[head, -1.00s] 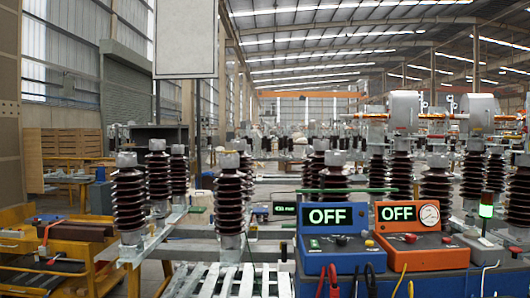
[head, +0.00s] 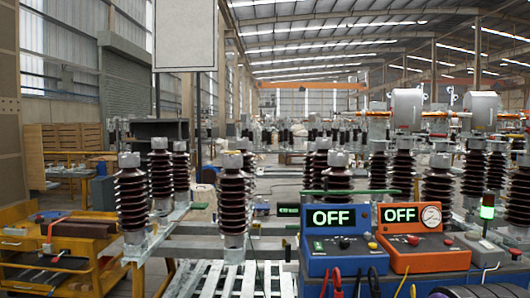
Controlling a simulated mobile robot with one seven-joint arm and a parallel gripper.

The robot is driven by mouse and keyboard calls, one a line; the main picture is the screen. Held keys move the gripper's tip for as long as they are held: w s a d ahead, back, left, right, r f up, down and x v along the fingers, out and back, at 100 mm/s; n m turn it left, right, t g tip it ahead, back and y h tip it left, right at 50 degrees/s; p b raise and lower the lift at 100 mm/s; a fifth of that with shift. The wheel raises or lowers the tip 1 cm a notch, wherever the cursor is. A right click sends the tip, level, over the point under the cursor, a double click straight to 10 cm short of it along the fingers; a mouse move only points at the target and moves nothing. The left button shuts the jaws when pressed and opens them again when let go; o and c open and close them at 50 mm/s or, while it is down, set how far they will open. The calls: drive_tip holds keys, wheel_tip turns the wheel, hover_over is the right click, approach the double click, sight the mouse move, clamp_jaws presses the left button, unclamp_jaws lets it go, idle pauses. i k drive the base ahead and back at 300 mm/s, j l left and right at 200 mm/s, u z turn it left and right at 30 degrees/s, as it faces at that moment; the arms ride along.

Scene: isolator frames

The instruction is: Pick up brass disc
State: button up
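I cannot make out a brass disc in the head view. My gripper is not in view. A dark rounded shape (head: 478,291) shows at the bottom right edge, and I cannot tell what it is. Brown ribbed insulators with grey caps stand on a metal frame, one at the left (head: 132,205) and one nearer the middle (head: 232,205).
A blue test box (head: 343,262) and an orange one (head: 428,252) stand at the front right, both displays reading OFF, with cables in front. A yellow cart (head: 75,262) is at left. A white slatted surface (head: 228,280) lies low in the middle.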

sight(232, 148)
drive_tip(key=i+j, duration=0.1)
drive_tip(key=j, duration=0.45)
drive_tip(key=i+j, duration=0.1)
drive_tip(key=j, duration=0.4)
drive_tip(key=i+j, duration=0.1)
drive_tip(key=j, duration=0.45)
drive_tip(key=i+j, duration=0.25)
drive_tip(key=j, duration=0.15)
drive_tip(key=i+j, duration=0.2)
drive_tip(key=j, duration=0.2)
